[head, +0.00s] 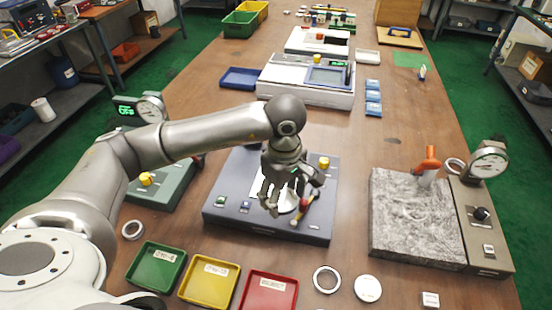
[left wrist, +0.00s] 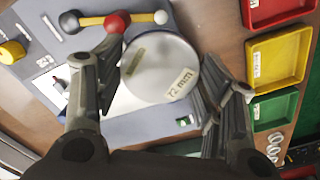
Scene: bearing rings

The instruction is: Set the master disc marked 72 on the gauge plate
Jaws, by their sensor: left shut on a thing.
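The master disc (left wrist: 155,65) is a pale, thick disc whose label reads 72 mm. In the left wrist view it sits between the two fingers of my left gripper (left wrist: 163,88), which is shut on it. In the head view my left gripper (head: 284,203) hangs over the dark blue-grey gauge plate (head: 230,213), and the disc is largely hidden behind the fingers. I cannot tell whether the disc touches the plate. A yellow bar with red, white and dark balls (left wrist: 117,21) lies beside the disc. My right gripper is not in view.
Green (head: 157,267), yellow (head: 208,281) and red (head: 268,291) trays line the front. A ring (head: 327,279) and a white disc (head: 367,288) lie at front right. A granite plate (head: 410,215) with a dial gauge (head: 488,163) stands right. A dial stand (head: 172,185) stands left.

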